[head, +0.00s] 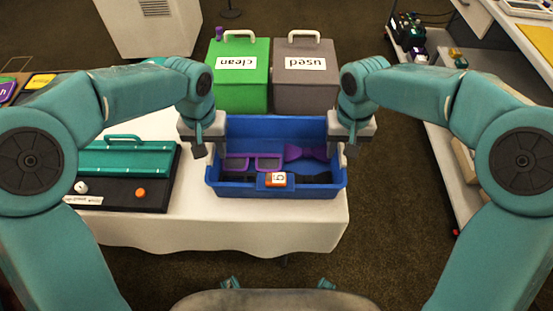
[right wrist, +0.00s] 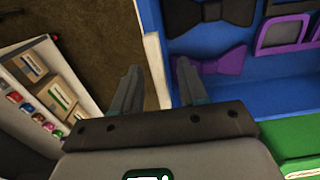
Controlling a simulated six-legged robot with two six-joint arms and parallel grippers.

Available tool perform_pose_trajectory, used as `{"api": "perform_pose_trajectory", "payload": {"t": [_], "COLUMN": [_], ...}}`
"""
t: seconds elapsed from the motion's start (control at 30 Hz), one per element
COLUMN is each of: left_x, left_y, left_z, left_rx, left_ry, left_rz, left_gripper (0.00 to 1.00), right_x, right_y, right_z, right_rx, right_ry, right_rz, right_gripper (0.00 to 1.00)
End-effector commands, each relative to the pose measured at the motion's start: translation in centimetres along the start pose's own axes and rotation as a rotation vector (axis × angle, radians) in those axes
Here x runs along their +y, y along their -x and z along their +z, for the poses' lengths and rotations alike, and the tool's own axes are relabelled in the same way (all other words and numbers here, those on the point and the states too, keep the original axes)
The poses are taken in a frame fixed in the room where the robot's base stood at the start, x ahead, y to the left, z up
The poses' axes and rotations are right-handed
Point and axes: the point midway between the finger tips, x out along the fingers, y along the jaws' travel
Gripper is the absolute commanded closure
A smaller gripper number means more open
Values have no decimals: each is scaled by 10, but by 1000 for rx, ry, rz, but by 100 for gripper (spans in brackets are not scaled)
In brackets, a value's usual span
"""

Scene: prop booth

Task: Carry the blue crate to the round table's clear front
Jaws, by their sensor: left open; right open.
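The blue crate (head: 232,191) stands on a table with a white cloth (head: 255,232). It holds purple glasses (head: 253,163), a purple bow tie (head: 307,153) and dark items partly hidden. An orange-and-white tag (head: 276,180) is at its front. My left gripper (head: 198,145) is open at the crate's left end. My right gripper (head: 351,138) is open at its right end. In the right wrist view, the right gripper's fingers (right wrist: 158,85) are parted near the crate's edge (right wrist: 178,55); contact is unclear. No table that is clearly round shows.
A green "clean" box (head: 240,92) and a grey "used" box (head: 304,95) stand behind the crate. Shelving (head: 470,130) stands at the right. Dark floor is bare between the table and shelving.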

Motion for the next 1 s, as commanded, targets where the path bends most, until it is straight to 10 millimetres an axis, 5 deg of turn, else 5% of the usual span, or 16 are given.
{"api": "perform_pose_trajectory", "payload": {"t": [0.1, 0.23, 0.67, 1.0], "left_x": [0, 0, 0, 0], "left_y": [0, 0, 6, 43], "left_z": [0, 0, 0, 0], "left_rx": [0, 0, 2, 1], "left_ry": [0, 0, 0, 0], "left_rz": [0, 0, 1, 1], "left_gripper": [61, 100, 100, 100], "right_x": [0, 0, 0, 0], "right_y": [0, 0, 6, 43], "right_z": [0, 0, 0, 0], "right_rx": [0, 0, 1, 1], "right_ry": [0, 0, -1, 0], "right_rz": [0, 0, 0, 0], "right_gripper": [61, 100, 100, 100]}}
